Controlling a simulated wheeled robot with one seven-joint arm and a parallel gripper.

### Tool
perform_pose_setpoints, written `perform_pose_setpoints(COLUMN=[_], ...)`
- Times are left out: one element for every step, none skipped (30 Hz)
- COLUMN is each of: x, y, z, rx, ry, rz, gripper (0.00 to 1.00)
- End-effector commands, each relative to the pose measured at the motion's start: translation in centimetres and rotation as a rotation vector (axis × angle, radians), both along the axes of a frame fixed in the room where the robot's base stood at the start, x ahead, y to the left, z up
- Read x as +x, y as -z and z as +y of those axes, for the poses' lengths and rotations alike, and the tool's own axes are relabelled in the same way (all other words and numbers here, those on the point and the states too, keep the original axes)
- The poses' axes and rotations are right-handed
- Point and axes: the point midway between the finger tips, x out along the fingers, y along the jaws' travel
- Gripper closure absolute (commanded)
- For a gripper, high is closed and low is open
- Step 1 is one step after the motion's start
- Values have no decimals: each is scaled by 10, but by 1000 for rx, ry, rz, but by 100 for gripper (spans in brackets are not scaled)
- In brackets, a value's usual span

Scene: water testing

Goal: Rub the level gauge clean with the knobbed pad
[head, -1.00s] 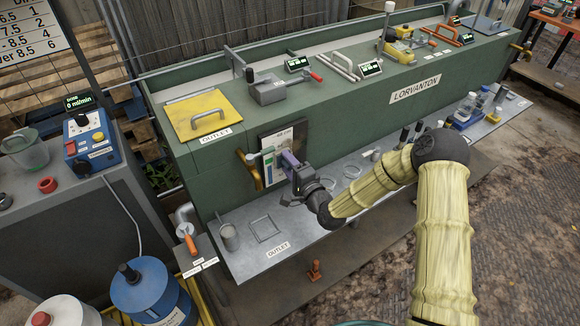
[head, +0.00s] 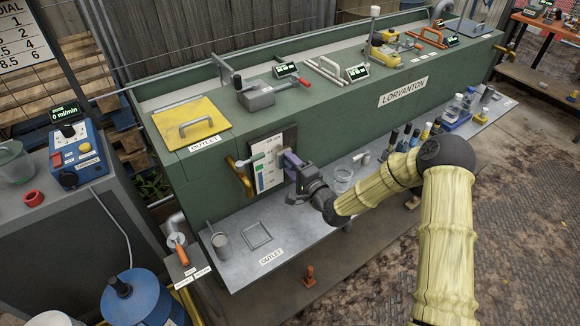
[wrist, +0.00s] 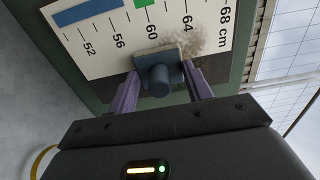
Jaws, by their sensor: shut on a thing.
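The level gauge (head: 266,165) is a white scale plate with blue and green marks on the dark panel of the green tank's front. In the wrist view the gauge (wrist: 107,42) shows numbers from 52 to 68 cm, with a brown smudge (wrist: 207,37) near 64 to 68. My gripper (head: 292,163) is at the gauge's right side. In the wrist view my gripper's (wrist: 160,88) purple fingers are shut on the knob of the blue-grey pad (wrist: 158,72). The pad lies at the gauge face beside and partly over the smudge; whether it touches is hard to tell.
A brass handle (head: 239,176) stands just left of the gauge. Below is a grey shelf (head: 290,235) with a metal cup (head: 221,243) and a square frame (head: 257,236). Several bottles and jars stand farther right on the shelf.

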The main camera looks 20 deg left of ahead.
Motion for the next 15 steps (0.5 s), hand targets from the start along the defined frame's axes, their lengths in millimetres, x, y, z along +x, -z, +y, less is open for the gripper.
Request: perform_pose_setpoints(x=[0, 0, 1, 2, 4, 6, 8, 10, 12, 14, 16, 18, 20, 22, 24], y=[0, 0, 0, 0, 0, 0, 0, 0, 0, 0, 0, 0, 0, 0, 0], z=[0, 0, -1, -2, -3, -4, -5, -7, -9, -10, -11, -13, -14, -15, -17], rx=[0, 0, 1, 0, -1, -1, 0, 0, 0, 1, 1, 0, 0, 1, 1], ry=[0, 0, 1, 1, 1, 2, 2, 2, 2, 2, 2, 3, 3, 3, 2], rz=[0, 0, -1, -1, -1, -1, -1, -3, -3, -2, -2, -1, -1, -2, -3], gripper=[86, 86, 86, 86, 86, 86, 86, 86, 86, 86, 86, 86, 86, 86, 86])
